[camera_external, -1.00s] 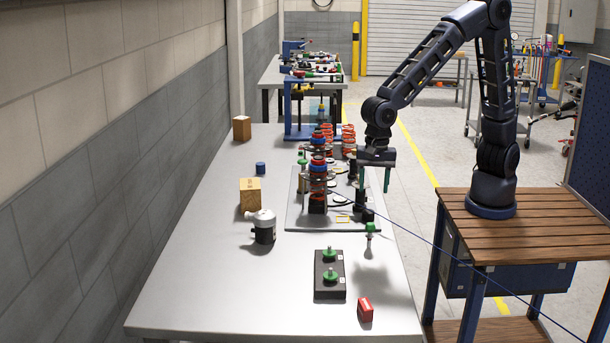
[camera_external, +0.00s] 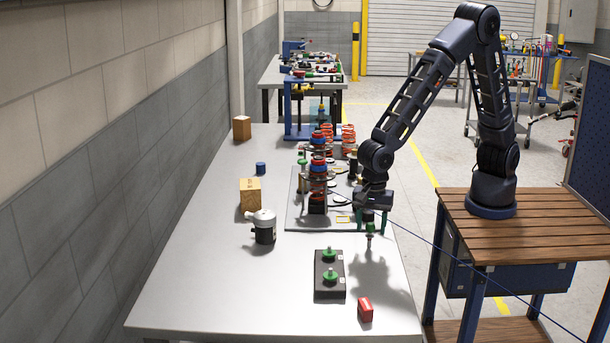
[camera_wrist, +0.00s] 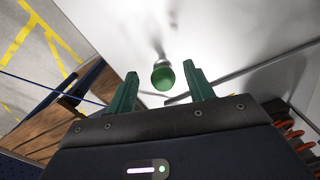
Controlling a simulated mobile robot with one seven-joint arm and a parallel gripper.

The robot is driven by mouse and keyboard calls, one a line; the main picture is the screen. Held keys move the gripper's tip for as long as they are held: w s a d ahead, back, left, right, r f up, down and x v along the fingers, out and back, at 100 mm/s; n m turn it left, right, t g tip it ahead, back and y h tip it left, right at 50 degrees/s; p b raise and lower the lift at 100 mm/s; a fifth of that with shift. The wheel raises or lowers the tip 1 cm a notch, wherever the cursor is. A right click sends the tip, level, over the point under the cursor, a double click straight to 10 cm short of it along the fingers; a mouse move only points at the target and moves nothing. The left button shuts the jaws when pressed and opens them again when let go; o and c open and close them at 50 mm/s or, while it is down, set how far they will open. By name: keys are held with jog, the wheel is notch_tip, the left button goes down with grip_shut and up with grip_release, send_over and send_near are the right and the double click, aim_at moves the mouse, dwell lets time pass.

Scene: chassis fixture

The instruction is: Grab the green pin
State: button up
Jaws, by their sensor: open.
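A green-headed pin (camera_external: 370,229) stands upright near the right edge of the table, just in front of the grey plate. In the wrist view its round green head (camera_wrist: 163,78) lies between my fingertips, with its metal stem beyond it. My gripper (camera_external: 374,221) is open, with its green fingers reaching down around the pin's head. In the wrist view my gripper (camera_wrist: 160,70) shows a gap on both sides of the head. Two more green pins (camera_external: 329,254) (camera_external: 331,276) sit in a black block (camera_external: 320,292) to the front left.
A red block (camera_external: 365,310) lies near the front right. A grey plate (camera_external: 298,222) behind holds a tall spring assembly (camera_external: 317,180). A white-and-black part (camera_external: 262,227) and a wooden block (camera_external: 250,194) stand on the left. The table's front left is clear.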

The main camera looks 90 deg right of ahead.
aim_at(370, 235)
notch_tip(370, 235, down, 5)
jog(key=shift+w+d+r, duration=0.1)
jog(key=shift+d, duration=0.05)
jog(key=c, duration=1.1)
jog(key=shift+o, duration=0.2)
